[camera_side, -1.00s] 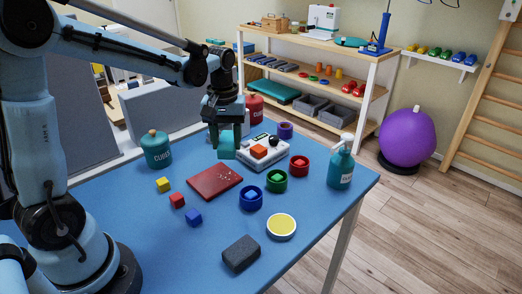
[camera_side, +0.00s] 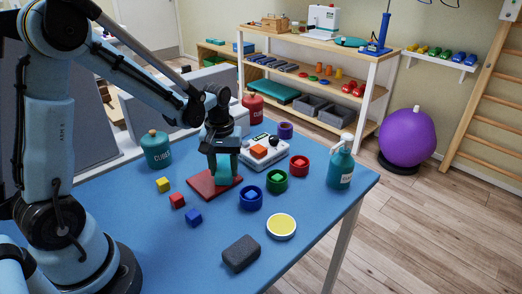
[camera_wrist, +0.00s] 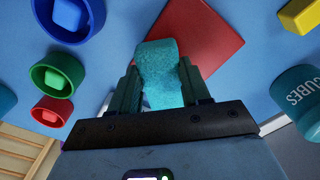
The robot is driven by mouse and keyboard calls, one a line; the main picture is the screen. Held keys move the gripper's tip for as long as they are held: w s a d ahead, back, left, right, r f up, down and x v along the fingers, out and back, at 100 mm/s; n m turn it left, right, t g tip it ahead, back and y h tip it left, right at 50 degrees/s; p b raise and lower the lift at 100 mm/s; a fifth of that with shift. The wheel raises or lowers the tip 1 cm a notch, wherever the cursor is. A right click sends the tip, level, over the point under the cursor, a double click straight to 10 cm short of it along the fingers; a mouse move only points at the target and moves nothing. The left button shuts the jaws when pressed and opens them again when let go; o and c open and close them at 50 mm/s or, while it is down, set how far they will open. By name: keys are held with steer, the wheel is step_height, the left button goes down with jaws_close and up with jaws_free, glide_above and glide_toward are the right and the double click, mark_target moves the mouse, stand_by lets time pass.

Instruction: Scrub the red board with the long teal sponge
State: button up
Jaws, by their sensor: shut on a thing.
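The long teal sponge (camera_side: 223,170) is upright between the fingers of my gripper (camera_side: 222,160), which is shut on it. In the wrist view the sponge (camera_wrist: 160,70) sits between the two fingers of my gripper (camera_wrist: 160,88). The red board (camera_side: 203,187) lies flat on the blue table. The sponge is over the right part of the board, and its lower end looks to be at the board's surface; firm contact cannot be told. In the wrist view the red board (camera_wrist: 205,35) extends behind and right of the sponge.
A white device with an orange block (camera_side: 259,152) stands close right of the gripper. Blue (camera_side: 250,204), green (camera_side: 277,186) and red (camera_side: 299,172) cups stand to the right. Yellow, red and blue cubes (camera_side: 178,200) lie left and in front. A teal jar (camera_side: 155,156) stands behind.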

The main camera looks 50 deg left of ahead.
steer(key=shift+s, duration=0.85)
steer(key=shift+w, duration=1.7)
steer(key=shift+r, duration=4.05)
